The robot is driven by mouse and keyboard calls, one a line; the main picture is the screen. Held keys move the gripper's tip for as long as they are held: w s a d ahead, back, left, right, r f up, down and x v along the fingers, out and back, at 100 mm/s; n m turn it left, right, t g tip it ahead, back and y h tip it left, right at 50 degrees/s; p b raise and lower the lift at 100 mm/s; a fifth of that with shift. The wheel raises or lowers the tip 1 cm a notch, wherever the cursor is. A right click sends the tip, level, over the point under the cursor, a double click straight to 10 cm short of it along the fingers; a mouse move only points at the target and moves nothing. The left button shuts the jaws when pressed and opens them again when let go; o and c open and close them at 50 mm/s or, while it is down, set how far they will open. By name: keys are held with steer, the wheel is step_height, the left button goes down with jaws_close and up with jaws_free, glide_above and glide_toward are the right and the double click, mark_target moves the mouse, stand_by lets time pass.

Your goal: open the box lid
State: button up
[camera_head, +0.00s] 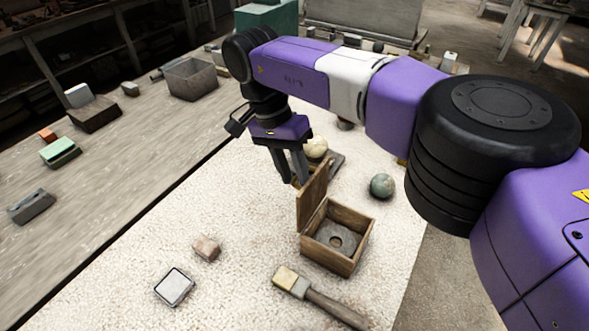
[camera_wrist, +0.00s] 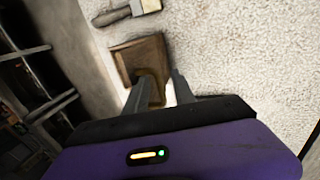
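A small wooden box (camera_head: 345,262) stands on the pale speckled tabletop, its inside in view with a dark round spot on the floor. Its wooden lid (camera_head: 314,194) stands up steeply on the box's left back side, swung open. My gripper (camera_head: 292,182) points down just behind the lid's upper edge, fingers apart. In the wrist view, brown wood of the lid (camera_wrist: 140,52) lies beyond my fingertips (camera_wrist: 162,78). A yellowish piece shows near the tips; I cannot tell whether they touch it.
A green sphere (camera_head: 382,186) lies right of the lid, and a cream sphere (camera_head: 316,147) sits behind my gripper. A brush (camera_head: 318,297), a pinkish block (camera_head: 207,248) and a framed tile (camera_head: 174,287) lie in front. The table's left front is mostly clear.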

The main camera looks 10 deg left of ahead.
steer(key=shift+w+r, duration=0.15)
steer(key=b+v, duration=0.1)
steer(key=v, duration=0.6)
steer(key=shift+r, duration=0.3)
steer(key=shift+a, duration=0.1)
